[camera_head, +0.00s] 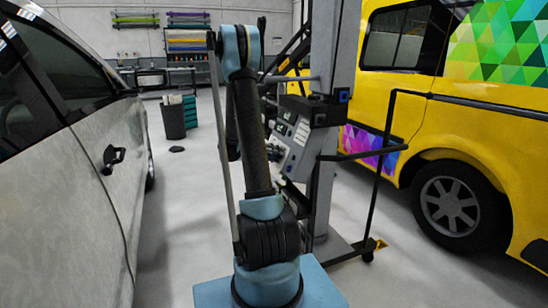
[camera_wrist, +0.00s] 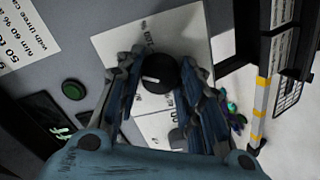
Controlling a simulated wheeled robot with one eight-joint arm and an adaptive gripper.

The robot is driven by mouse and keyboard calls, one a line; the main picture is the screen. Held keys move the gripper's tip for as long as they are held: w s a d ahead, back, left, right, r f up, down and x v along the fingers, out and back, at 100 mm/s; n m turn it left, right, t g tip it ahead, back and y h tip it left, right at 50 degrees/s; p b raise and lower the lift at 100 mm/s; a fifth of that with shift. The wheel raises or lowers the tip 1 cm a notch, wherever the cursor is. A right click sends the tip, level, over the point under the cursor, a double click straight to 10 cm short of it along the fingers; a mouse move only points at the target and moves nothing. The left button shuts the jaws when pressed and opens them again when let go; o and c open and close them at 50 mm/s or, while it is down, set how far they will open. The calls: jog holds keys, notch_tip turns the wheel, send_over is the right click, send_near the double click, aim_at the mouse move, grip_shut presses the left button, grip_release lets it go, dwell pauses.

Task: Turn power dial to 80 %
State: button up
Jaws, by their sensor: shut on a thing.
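The power dial (camera_wrist: 158,75) is a round black knob with a white pointer mark, set on a white scale plate (camera_wrist: 190,30) of a grey control panel (camera_wrist: 95,75). In the wrist view my gripper (camera_wrist: 160,82) has its two fingers on either side of the dial, shut on it. The plate carries printed marks, but I cannot read the percentage the pointer stands at.
A green button (camera_wrist: 73,89) and a dark display (camera_wrist: 45,122) with green characters are left of the dial. A yellow-striped post (camera_wrist: 260,110) stands to the right. In the head view a silver car (camera_head: 60,200) is at left and a yellow van (camera_head: 400,100) at right.

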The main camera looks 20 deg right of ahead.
jog(key=shift+a+f, duration=0.1)
jog(key=o, duration=1.1)
jog(key=v, duration=1.2)
jog(key=shift+c, duration=0.6)
